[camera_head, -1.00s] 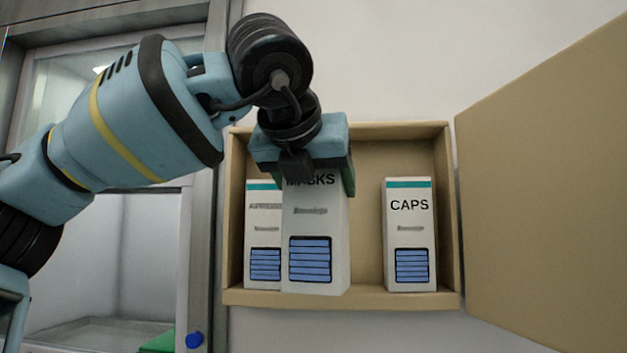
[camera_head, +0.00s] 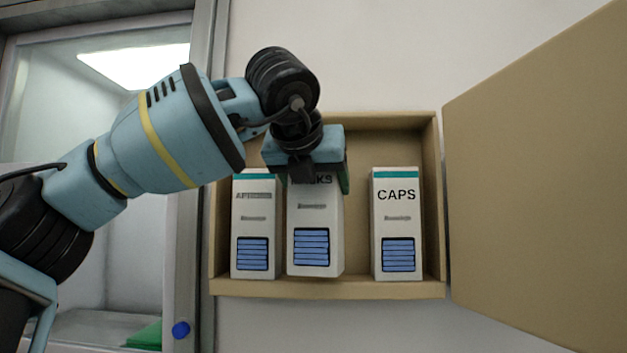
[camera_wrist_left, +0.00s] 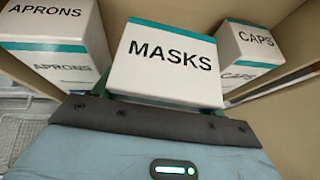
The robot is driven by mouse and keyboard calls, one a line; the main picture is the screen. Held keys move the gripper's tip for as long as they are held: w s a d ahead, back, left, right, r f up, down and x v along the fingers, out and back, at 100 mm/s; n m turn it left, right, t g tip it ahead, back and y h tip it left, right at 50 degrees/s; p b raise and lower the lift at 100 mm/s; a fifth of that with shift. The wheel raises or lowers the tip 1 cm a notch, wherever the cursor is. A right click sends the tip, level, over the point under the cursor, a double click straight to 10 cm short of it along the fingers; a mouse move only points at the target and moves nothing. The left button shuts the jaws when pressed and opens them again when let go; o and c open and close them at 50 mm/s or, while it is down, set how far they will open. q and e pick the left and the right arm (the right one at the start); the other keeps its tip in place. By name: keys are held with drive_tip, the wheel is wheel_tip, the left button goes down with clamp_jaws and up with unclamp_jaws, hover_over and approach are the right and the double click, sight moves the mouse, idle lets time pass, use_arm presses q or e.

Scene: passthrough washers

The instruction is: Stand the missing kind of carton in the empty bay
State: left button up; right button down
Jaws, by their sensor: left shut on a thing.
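The MASKS carton (camera_head: 315,230) is white with a blue panel and stands upright between the other two cartons in the head view. My left gripper (camera_head: 308,180) is shut on its top from above and hides part of its lettering. The carton's top face also shows in the left wrist view (camera_wrist_left: 165,66). The APRONS carton (camera_head: 254,225) stands close to its left, with a narrow gap. The CAPS carton (camera_head: 397,225) stands to its right, with a wider gap. Whether the MASKS carton's base touches the cabinet floor I cannot tell. My right gripper is not in view.
The tan wall cabinet (camera_head: 330,288) has a low front lip and side walls close to the outer cartons. Its open door (camera_head: 545,180) stands out on the right. A glass-fronted enclosure (camera_head: 120,240) with a blue knob (camera_head: 181,329) is on the left.

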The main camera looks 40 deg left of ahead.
use_arm(q)
drive_tip(key=w+a+f, duration=0.1)
drive_tip(key=w+a, duration=0.2)
drive_tip(key=w, duration=0.2)
drive_tip(key=shift+w+f+b, duration=0.2)
drive_tip(key=shift+f+b, duration=0.05)
drive_tip(key=shift+b, duration=0.1)
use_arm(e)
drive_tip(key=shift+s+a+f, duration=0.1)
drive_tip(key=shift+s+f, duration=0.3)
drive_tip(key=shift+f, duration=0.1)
use_arm(q)
drive_tip(key=o, duration=1.2)
drive_tip(key=shift+a, duration=0.1)
drive_tip(key=b+v, duration=0.1)
drive_tip(key=v, duration=0.7)
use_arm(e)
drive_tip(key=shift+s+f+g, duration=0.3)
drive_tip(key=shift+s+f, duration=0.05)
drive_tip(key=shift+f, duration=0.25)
